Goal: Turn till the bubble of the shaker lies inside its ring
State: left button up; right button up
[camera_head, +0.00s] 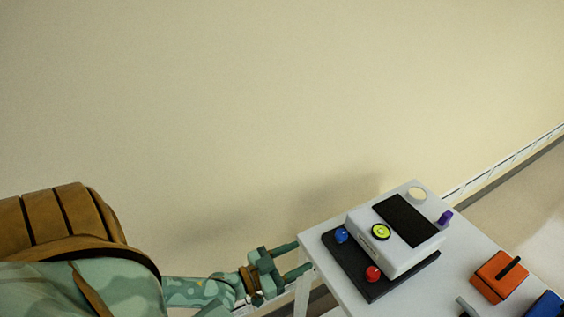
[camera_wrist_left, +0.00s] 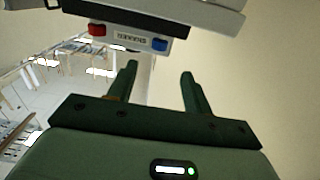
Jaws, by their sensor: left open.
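The shaker (camera_head: 419,251) is a white box on a dark base plate, standing on a white table. Its round yellow-green bubble level (camera_head: 381,231) sits on the top; the bubble is too small to place against its ring. A blue knob (camera_head: 341,235) and a red knob (camera_head: 373,273) stick out along its near side. In the left wrist view the red knob (camera_wrist_left: 97,29) and blue knob (camera_wrist_left: 160,44) flank a label reading SHAKER. My left gripper (camera_head: 299,256) is open and empty, at the table's left edge, apart from the knobs. My right gripper is not in view.
The white table (camera_head: 314,240) also carries an orange box (camera_head: 498,277) with a dark handle, a blue object (camera_head: 545,305) and a purple piece (camera_head: 445,217) near the shaker. A plain beige wall fills the back.

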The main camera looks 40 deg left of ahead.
pick_arm(q)
jog(key=shift+v, duration=1.9)
jog(key=s+a+f+g+y+b, duration=0.1)
jog(key=s+a+f+g+y, duration=0.2)
jog(key=s+f, duration=0.5)
jog(key=s+a+f+m+g+y, duration=0.1)
jog(key=s+a+f+g, duration=0.3)
jog(key=f, duration=0.8)
jog(key=s+a+f+g+y+b, duration=0.15)
jog(key=s+f+g, duration=0.3)
jog(key=f, duration=0.55)
jog(key=s+d+f+g+y, duration=0.1)
jog(key=s+d+f+g, duration=0.25)
jog(key=s+f, duration=0.5)
jog(key=s+d+n+g+b, duration=0.1)
jog(key=s+d+b, duration=0.1)
jog(key=s+d, duration=0.3)
jog(key=d+f, duration=0.1)
jog(key=d, duration=0.2)
jog(key=shift+s+h, duration=0.15)
jog(key=shift+h, duration=0.2)
